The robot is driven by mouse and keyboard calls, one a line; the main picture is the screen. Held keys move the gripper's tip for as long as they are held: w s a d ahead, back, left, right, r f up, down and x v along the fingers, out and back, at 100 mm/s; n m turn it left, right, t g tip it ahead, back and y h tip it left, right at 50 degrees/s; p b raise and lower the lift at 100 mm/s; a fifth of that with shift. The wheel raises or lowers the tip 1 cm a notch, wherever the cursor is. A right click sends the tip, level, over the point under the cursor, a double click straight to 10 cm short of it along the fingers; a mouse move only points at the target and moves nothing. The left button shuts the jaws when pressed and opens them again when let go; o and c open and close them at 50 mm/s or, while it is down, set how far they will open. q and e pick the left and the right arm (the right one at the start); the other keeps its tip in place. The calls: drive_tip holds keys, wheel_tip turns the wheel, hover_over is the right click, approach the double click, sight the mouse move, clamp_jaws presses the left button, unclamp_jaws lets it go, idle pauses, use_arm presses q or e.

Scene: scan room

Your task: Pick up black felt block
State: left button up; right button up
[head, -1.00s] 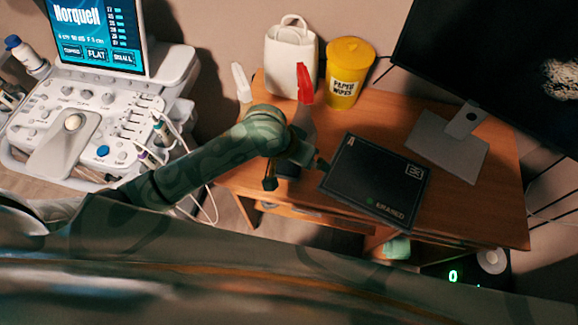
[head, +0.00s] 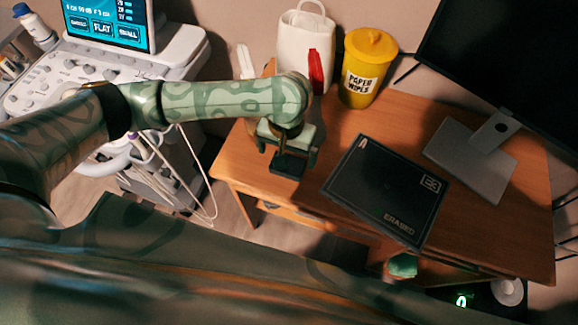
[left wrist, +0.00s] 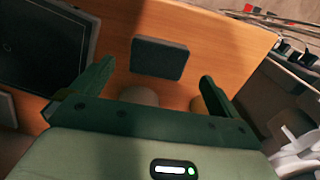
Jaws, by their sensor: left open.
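The black felt block (left wrist: 159,58) is a small dark slab lying on the wooden table near its front edge. In the head view it shows as a dark block (head: 286,168) just below my left gripper (head: 288,148), which partly hides it. In the left wrist view my left gripper (left wrist: 156,73) is open and empty, its two green fingers spread wide, one to each side of the block and apart from it. My right gripper is in neither view.
A black tablet-like panel (head: 385,190) lies right of the block. Behind are a white bottle (head: 246,62), a red-topped bottle (head: 316,72), a white container (head: 303,38) and a yellow wipes tub (head: 368,62). A monitor stand (head: 470,155) stands right; an ultrasound console (head: 60,75) stands left.

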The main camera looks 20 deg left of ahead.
sight(295, 171)
use_arm(q)
drive_tip(key=f+b, duration=0.4)
drive_tip(key=f, duration=0.2)
drive_tip(key=shift+w, duration=0.2)
drive_tip(key=shift+r, duration=0.1)
drive_tip(key=shift+c, duration=0.7)
drive_tip(key=c, duration=0.9)
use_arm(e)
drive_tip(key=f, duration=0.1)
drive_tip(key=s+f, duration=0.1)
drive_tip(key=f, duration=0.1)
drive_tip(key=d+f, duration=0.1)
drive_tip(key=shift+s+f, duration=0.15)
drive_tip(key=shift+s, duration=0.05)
